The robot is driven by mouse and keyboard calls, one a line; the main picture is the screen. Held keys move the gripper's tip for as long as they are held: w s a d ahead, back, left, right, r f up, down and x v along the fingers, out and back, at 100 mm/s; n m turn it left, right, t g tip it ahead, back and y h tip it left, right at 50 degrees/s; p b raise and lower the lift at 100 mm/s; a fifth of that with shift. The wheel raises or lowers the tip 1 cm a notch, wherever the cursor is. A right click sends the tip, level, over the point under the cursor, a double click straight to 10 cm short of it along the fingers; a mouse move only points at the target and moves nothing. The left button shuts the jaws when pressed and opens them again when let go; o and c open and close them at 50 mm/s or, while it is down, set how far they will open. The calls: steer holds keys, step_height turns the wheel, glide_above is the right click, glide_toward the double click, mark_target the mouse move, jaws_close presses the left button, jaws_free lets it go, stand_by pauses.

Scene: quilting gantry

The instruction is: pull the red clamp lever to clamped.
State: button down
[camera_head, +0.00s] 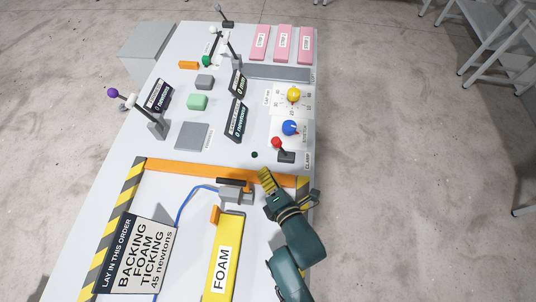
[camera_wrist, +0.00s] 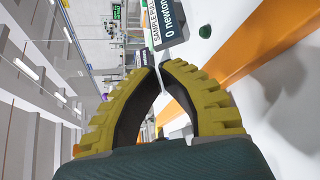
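The red clamp lever (camera_head: 276,142) has a red ball on a short stem. It rises from a dark base (camera_head: 286,157) at the table's right edge, beside the word CLAMP. The ball leans to the left of the base. My gripper (camera_head: 264,170) is just below the lever in the head view, over the orange bar, and apart from the red ball. In the wrist view its yellow ribbed fingers (camera_wrist: 158,66) come together at the tips, with nothing seen held between them. The red lever does not show in the wrist view.
A blue knob (camera_head: 289,128) and a yellow knob (camera_head: 293,95) stand beyond the lever. The orange bar (camera_head: 220,172) crosses the table near my gripper. A grey block (camera_head: 235,194) and the yellow FOAM strip (camera_head: 223,255) lie to its left. Open floor is on the right.

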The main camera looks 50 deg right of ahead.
mark_target(281, 147)
steer(key=shift+s+d+f, duration=0.1)
steer(key=shift+s+f, duration=0.15)
steer(key=shift+f, duration=0.4)
steer(key=shift+d+r, duration=0.1)
steer(key=shift+r, duration=0.1)
steer(key=b+x, duration=0.2)
steer(key=x, duration=0.8)
steer(key=shift+w+d+f, duration=0.15)
steer(key=shift+w+f, duration=0.05)
steer(key=shift+w, duration=0.05)
steer(key=s+d, duration=0.1)
steer(key=s+d+r, duration=0.1)
steer(key=shift+s+d+r, duration=0.25)
steer(key=shift+s+r, duration=0.05)
steer(key=shift+d+r, duration=0.15)
